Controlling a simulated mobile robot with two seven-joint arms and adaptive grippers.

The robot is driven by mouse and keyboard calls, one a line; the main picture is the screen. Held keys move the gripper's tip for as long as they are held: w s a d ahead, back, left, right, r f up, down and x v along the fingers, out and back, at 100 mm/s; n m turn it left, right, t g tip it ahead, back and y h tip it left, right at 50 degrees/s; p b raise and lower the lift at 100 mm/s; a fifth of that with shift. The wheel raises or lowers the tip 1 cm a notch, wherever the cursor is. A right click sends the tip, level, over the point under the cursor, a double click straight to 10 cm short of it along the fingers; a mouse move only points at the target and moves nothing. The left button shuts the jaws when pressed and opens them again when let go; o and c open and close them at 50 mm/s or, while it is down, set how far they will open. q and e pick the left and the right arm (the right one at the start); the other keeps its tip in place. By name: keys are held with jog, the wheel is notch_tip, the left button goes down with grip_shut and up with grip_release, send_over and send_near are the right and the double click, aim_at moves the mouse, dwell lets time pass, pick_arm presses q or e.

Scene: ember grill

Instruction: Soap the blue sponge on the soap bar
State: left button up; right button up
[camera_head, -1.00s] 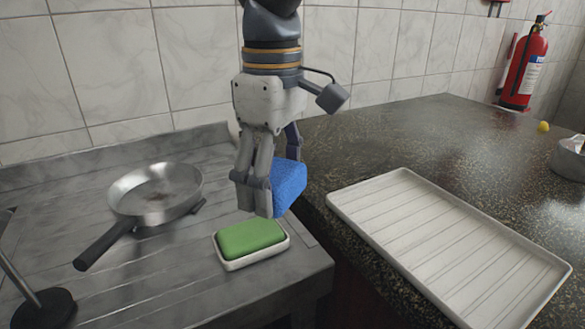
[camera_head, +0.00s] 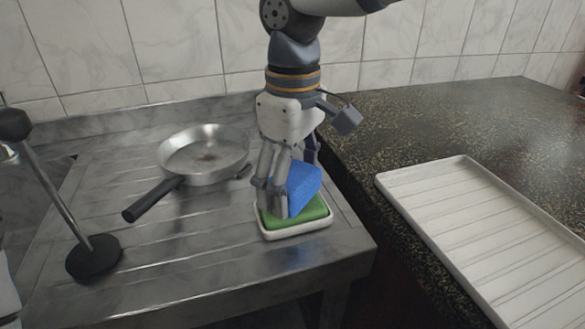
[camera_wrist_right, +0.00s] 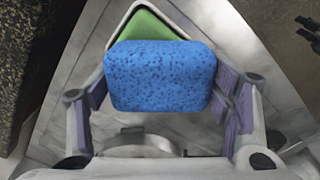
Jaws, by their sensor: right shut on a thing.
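My right gripper (camera_head: 287,200) is shut on the blue sponge (camera_head: 305,186), which sits tilted between its fingers. The sponge is low over the green soap bar (camera_head: 313,212) and appears to touch its top, though the fingers hide part of the contact. The soap bar lies in a white dish (camera_head: 296,233) on the metal counter. In the right wrist view the sponge (camera_wrist_right: 160,77) fills the space between the fingers, and a corner of the green soap (camera_wrist_right: 150,27) shows beyond it. My left gripper is not in view.
A steel pan (camera_head: 205,153) with a black handle lies left of the dish. A metal post on a round black base (camera_head: 94,258) stands further left. A white ribbed tray (camera_head: 480,218) lies on the dark speckled counter (camera_head: 440,120) at the right.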

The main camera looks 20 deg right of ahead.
aim_at(293, 175)
jog(key=shift+f, duration=0.6)
dwell(1.6)
jog(key=shift+r, duration=3.6)
